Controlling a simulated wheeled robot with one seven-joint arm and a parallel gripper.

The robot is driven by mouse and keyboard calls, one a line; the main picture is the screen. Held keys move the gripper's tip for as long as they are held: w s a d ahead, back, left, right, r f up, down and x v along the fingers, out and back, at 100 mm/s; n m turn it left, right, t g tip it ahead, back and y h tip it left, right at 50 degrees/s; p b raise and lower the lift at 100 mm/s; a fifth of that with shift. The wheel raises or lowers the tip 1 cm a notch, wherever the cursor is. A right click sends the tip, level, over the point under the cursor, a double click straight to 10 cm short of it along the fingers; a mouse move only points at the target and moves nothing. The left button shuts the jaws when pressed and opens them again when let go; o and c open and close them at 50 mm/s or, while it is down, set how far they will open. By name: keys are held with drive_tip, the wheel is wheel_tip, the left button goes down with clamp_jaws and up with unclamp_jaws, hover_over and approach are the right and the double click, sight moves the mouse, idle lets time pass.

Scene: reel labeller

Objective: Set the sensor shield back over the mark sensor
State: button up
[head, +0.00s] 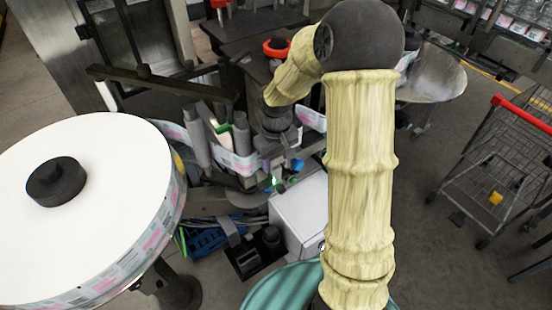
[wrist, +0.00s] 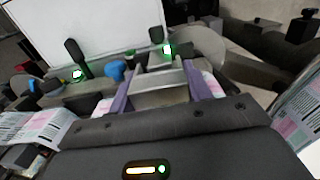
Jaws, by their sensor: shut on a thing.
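My gripper (wrist: 158,92) is shut on a grey metal piece (wrist: 158,78), which looks like the sensor shield. The piece spans between the two purple finger pads, above the label web. Beyond it in the wrist view stand two dark sensor-like parts with green lights, one behind the shield (wrist: 168,48) and one at the left (wrist: 76,73). I cannot tell which one is the mark sensor. In the head view my gripper (head: 276,150) points down at the labeller, and its fingers and the shield are largely hidden.
A large white label reel (head: 110,190) fills the left. The label web (head: 238,162) runs past grey rollers (head: 197,135) close to my gripper. A white box (head: 300,215) stands in front, and a wire cart (head: 500,150) is at the right. Blue knobs (wrist: 115,70) sit near the sensors.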

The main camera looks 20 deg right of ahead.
drive_tip(key=shift+f+b, duration=0.75)
drive_tip(key=shift+f, duration=0.45)
drive_tip(key=o, duration=1.2)
drive_tip(key=shift+o, duration=0.2)
wheel_tip(320, 180, up, 18)
drive_tip(key=b, duration=0.2)
drive_tip(key=shift+f+b, duration=0.25)
drive_tip(key=shift+b, duration=0.1)
drive_tip(key=shift+f, duration=0.1)
